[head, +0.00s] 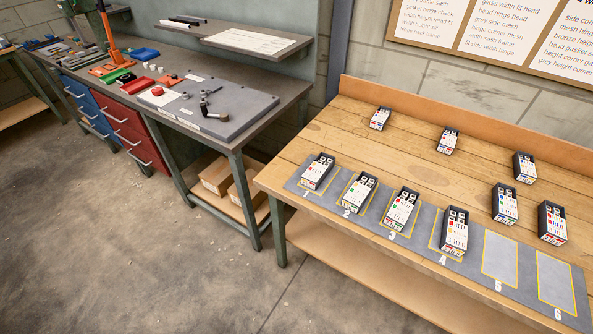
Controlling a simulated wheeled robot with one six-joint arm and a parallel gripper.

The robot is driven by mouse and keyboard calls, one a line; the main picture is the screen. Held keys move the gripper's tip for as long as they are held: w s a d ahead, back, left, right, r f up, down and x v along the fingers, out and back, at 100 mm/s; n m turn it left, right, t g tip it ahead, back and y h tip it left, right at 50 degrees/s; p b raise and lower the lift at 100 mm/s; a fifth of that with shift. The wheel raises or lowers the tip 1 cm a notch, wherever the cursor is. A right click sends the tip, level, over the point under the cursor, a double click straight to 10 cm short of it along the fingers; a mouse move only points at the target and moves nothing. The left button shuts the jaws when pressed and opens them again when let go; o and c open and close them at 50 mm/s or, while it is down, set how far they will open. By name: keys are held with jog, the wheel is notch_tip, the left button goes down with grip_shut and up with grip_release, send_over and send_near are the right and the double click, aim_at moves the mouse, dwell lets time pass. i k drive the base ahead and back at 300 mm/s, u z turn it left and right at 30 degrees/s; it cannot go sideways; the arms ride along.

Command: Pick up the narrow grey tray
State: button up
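Several small dark grey, open-topped trays with white printed cards and coloured marks stand on the wooden bench (400,145) at right. Four of them, a tray (317,172), another (358,193), a third (402,209) and one more (455,233), stand on marked places 1 to 4 of a grey mat (425,221). Others stand behind: a tray (380,118), one (447,140), one (524,167), one (505,203) and one (552,223). I cannot tell which is the narrow grey one. My gripper is not in view.
Yellow-outlined places 5 (499,262) and 6 (555,282) are empty. A workbench (285,97) at left carries a grey plate (215,105) with small parts and an orange press (109,42). A shelf (235,38) hangs above it. The concrete floor (130,250) in front is clear.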

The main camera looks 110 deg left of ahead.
aim_at(316, 173)
jog(key=u, duration=2.45)
jog(key=i, duration=1.35)
jog(key=u, duration=3.85)
